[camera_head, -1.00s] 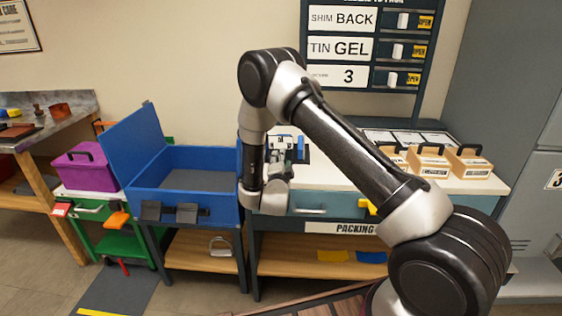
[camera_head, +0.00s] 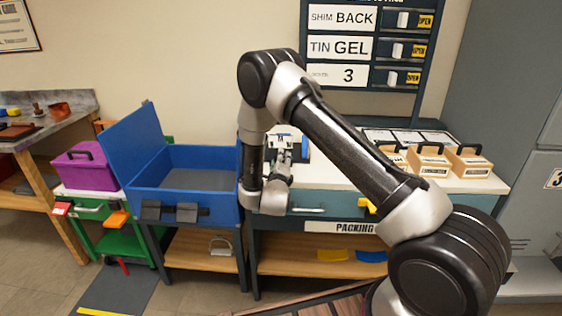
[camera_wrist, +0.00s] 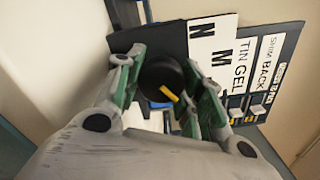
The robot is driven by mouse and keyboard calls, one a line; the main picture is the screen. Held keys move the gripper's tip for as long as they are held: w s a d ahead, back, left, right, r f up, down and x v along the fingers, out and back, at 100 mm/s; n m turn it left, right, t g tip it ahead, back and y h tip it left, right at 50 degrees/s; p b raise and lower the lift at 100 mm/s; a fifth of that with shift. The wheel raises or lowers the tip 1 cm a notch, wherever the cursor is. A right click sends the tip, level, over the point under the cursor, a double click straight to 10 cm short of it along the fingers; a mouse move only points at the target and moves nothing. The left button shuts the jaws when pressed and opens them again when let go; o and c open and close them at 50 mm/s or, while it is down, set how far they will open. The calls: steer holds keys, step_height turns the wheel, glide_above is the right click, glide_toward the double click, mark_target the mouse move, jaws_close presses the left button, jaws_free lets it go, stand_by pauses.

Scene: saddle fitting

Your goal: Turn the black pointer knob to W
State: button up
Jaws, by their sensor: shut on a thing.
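The black pointer knob (camera_wrist: 160,75) is round, with a yellow pointer mark at its lower right edge in the wrist view. My gripper (camera_wrist: 166,92) is shut on the knob, with one green-lined finger on each side. Behind it is a dark panel with a white lettered plate (camera_wrist: 213,60). Its letters look like N and M but are seen turned, so I cannot be sure of them. The pointer mark points toward the lower right, away from this plate. In the head view, my gripper (camera_head: 284,150) is over the white-topped bench, and the knob cannot be made out.
A blue open-lidded box (camera_head: 190,205) stands left of the gripper. Wooden boxes with black handles (camera_head: 428,161) stand on the bench (camera_head: 340,179) at right. A sign board (camera_head: 343,48) reading BACK, GEL and 3 stands behind. My arm covers part of the bench.

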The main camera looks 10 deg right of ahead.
steer(key=shift+f+m, duration=0.1)
steer(key=shift+m, duration=0.4)
steer(key=o, duration=1)
